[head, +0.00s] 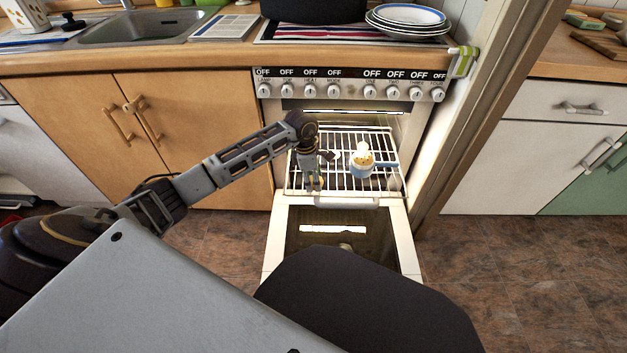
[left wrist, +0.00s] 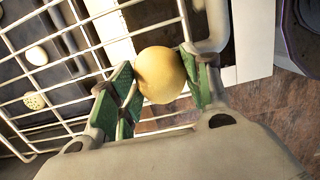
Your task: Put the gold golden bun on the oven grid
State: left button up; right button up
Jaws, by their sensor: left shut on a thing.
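The golden bun (left wrist: 161,75) is round and pale yellow. In the left wrist view it sits between the green-padded fingers of my left gripper (left wrist: 160,84), which is shut on it. In the head view my left gripper (head: 315,184) points down at the front left part of the oven grid (head: 345,183), and I cannot make out the bun there. In the left wrist view the wire grid (left wrist: 75,60) lies behind and below the bun; I cannot tell whether they touch. My right gripper is not in view.
The left wrist view shows a pale round thing (left wrist: 37,56) and a speckled one (left wrist: 34,101) at the grid. The oven door (head: 275,240) hangs open below. Plates (head: 407,20) stand on the stove.

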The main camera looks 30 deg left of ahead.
pick_arm(q)
jog(key=shift+f, duration=0.15)
jog(key=o, duration=1)
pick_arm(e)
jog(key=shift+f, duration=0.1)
pick_arm(q)
jog(key=shift+r, duration=0.2)
jog(key=shift+r, duration=0.4)
notch_tip(320, 180, up, 11)
jog(key=a+p, duration=0.1)
jog(key=p, duration=0.2)
jog(key=shift+s+a+p, duration=0.3)
jog(key=shift+s, duration=0.1)
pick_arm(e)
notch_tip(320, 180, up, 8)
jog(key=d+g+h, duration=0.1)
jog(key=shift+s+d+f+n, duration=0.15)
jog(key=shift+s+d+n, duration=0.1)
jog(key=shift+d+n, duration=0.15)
